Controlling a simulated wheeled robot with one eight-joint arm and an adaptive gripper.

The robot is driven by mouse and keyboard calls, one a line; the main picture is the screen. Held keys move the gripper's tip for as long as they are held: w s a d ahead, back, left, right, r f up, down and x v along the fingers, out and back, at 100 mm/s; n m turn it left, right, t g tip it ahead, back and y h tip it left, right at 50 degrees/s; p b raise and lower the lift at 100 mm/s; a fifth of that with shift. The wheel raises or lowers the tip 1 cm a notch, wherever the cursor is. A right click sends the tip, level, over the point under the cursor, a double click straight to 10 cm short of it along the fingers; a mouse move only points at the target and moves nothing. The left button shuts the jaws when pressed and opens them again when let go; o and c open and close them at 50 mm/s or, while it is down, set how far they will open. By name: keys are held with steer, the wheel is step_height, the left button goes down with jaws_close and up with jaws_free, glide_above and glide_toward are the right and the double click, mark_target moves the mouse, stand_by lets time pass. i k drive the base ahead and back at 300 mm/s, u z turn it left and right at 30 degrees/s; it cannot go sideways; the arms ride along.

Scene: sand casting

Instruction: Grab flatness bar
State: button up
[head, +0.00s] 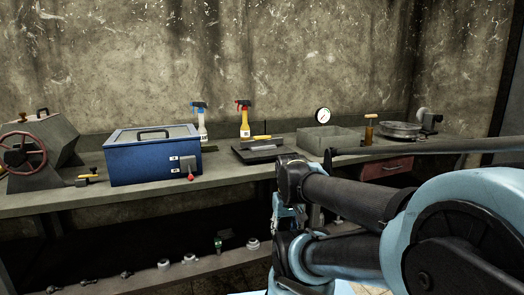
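I cannot pick out the flatness bar for certain. A thin yellow-and-dark piece (262,137) lies on a flat black plate (258,151) at the middle of the workbench, and a small yellow-and-black piece (86,178) lies at the left by the bench's front edge. My folded blue and black arm fills the lower right, in front of the bench. My gripper cannot be made out clearly among the dark arm parts, and nothing is seen held. A long dark bar-like shape crosses at the right; I cannot tell whether it belongs to me.
The workbench (60,203) also holds a grey drum with a red wheel (22,153), a blue lidded box (150,160), two spray bottles (245,122), a gauge (323,115), a grey tray (331,143) and a round pan (400,130). Several small items stand on the lower shelf (140,277).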

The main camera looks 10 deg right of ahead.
mark_target(264, 140)
steer(key=z, duration=1.65)
steer(key=k, duration=0.75)
steer(key=u, duration=1)
steer(key=i, duration=1)
steer(key=z, duration=0.05)
